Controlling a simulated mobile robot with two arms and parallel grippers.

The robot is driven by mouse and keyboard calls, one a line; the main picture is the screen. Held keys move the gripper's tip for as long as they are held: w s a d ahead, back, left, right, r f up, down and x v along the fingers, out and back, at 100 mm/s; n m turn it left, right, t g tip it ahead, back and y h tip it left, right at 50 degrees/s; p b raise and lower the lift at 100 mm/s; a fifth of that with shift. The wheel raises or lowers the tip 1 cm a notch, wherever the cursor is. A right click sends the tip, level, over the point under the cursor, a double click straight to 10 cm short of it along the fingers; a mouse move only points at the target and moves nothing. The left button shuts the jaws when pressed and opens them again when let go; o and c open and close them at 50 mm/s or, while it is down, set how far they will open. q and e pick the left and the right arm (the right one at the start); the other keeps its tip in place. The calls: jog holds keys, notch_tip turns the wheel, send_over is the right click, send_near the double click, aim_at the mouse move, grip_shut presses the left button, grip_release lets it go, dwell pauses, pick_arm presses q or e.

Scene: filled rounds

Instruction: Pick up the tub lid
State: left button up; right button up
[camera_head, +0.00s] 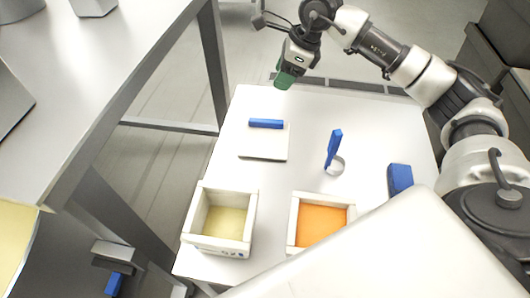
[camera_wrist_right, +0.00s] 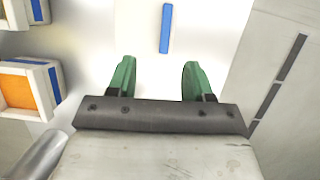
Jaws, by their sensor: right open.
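The tub lid looks to be the flat pale square plate (camera_head: 263,148) with a blue bar handle (camera_head: 265,124) along its far edge. It lies on the white table, left of the middle. In the right wrist view a blue bar (camera_wrist_right: 166,28) stands out beyond the fingertips; the plate is hard to make out there. My right gripper (camera_head: 287,78) is over the table's far edge, beyond the lid and apart from it. Its green fingers are spread, with nothing between them in the right wrist view (camera_wrist_right: 155,82). My left gripper is not in view.
Two square white tubs stand at the near side, one with yellow filling (camera_head: 225,222) and one with orange (camera_head: 321,220). A blue-handled tool with a round base (camera_head: 334,152) and a blue block (camera_head: 399,180) are to the right. A grey bench (camera_head: 110,85) stands left.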

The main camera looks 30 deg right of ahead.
jog(key=b, duration=0.4)
send_near(269, 121)
jog(key=a+f, duration=0.2)
jog(key=f, duration=0.1)
jog(key=shift+w+a, duration=0.1)
jog(key=shift+w, duration=0.25)
jog(key=x, duration=0.2)
jog(key=d+x, duration=0.1)
jog(key=x, duration=0.2)
jog(key=shift+w+f+p, duration=0.1)
jog(key=shift+f+p, duration=0.05)
jog(key=shift+p, duration=0.25)
jog(key=shift+w+f, duration=0.1)
jog(key=shift+f, duration=0.2)
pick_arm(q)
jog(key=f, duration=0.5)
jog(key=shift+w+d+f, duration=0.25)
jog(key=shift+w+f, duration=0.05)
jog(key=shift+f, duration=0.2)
pick_arm(e)
jog(key=shift+f, duration=0.15)
jog(key=shift+c, duration=0.5)
